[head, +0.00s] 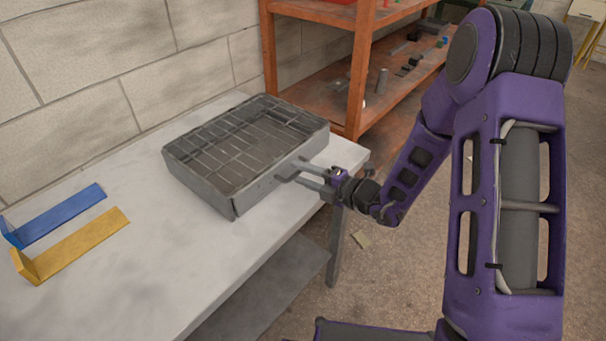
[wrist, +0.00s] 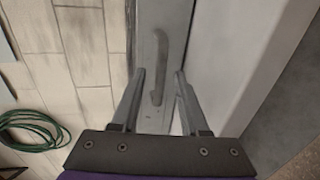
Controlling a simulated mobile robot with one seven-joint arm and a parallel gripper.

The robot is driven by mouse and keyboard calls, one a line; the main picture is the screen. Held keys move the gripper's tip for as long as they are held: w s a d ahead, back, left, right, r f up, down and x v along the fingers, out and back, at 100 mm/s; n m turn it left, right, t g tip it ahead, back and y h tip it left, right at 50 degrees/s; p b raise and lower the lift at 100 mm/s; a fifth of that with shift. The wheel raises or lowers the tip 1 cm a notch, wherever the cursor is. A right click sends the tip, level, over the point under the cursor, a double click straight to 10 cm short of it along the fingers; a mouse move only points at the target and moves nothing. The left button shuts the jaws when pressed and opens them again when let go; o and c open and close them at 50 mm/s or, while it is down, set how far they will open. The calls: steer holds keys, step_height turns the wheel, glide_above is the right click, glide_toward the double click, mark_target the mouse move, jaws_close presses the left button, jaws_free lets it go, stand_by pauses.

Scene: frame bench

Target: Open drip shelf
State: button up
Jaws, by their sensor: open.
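The drip shelf looks like a low grey metal box with a wire grid top (head: 232,205), standing on the pale table. Its front side faces right, towards my arm, and no gap shows along it. In the wrist view, a slim grey bent handle (wrist: 158,96) runs along the grey front face. My gripper (head: 292,171) is at that front side. In the wrist view, my gripper (wrist: 160,76) is open, with a finger on each side of the handle's lower part. I cannot tell whether the fingers touch it.
The pale table (head: 130,280) has a blue bracket (head: 60,215) and a yellow bracket (head: 75,247) at left. An orange shelf rack (head: 355,75) with small parts stands behind. A green coiled hose (wrist: 35,130) shows in the wrist view. The floor right of the table is mostly clear.

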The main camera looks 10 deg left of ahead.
jaws_close()
stand_by(1.4)
